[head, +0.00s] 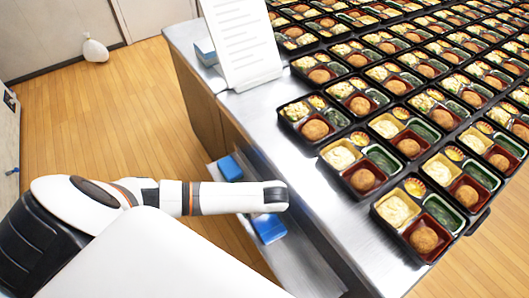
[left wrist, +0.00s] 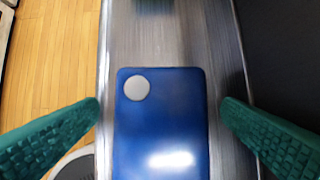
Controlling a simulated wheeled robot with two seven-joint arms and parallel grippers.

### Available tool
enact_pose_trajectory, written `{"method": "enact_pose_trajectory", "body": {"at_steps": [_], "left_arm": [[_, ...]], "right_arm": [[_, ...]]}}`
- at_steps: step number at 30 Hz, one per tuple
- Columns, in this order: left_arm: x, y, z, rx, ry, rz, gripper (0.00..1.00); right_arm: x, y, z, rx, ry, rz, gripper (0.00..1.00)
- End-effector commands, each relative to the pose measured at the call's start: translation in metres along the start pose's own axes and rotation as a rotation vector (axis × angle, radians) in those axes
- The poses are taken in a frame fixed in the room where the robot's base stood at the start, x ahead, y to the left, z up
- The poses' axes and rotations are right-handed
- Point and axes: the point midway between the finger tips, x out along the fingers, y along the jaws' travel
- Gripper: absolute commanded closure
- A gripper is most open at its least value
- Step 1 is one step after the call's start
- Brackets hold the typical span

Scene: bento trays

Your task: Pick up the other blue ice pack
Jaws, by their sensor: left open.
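A blue ice pack (left wrist: 160,125) with a pale round spot lies flat on a grey metal shelf in the left wrist view. My left gripper (left wrist: 160,104) is open, its green fingers on either side of this pack with gaps between; nothing is held. In the head view, two blue packs lie on the low shelf: one (head: 230,167) beyond my left arm and one (head: 268,230) on its near side, partly under the wrist. My left fingers are hidden there. My right gripper is in neither view.
The metal counter (head: 350,215) stands right of the shelf (head: 300,262), with many filled bento trays (head: 362,172) on it. A white printed sign (head: 240,40) and a blue item (head: 205,52) are at its far-left corner. Wooden floor (head: 110,120) lies open to the left.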

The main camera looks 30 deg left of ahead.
Motion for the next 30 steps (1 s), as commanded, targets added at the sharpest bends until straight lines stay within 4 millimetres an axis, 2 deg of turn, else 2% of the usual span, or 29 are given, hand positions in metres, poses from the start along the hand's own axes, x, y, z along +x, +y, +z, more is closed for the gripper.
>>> {"method": "enact_pose_trajectory", "body": {"at_steps": [1,5,13,14,21,30], "left_arm": [[0.009,-0.001,0.001,-0.001,-0.002,0.001,0.12],[0.023,0.0,0.0,-0.001,-0.001,0.001,0.12],[0.026,0.0,0.0,0.0,0.0,-0.002,0.12],[0.026,-0.001,0.0,0.0,0.0,-0.002,0.13],[0.026,0.0,0.0,0.0,0.0,-0.001,0.53],[0.024,-0.001,0.001,-0.001,0.0,-0.002,0.55]], "right_arm": [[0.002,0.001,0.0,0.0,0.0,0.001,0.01],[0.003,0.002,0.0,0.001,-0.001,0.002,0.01],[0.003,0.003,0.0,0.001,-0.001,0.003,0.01],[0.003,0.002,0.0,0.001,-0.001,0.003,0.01],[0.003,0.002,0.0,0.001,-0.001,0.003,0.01],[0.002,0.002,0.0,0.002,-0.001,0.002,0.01]]}}
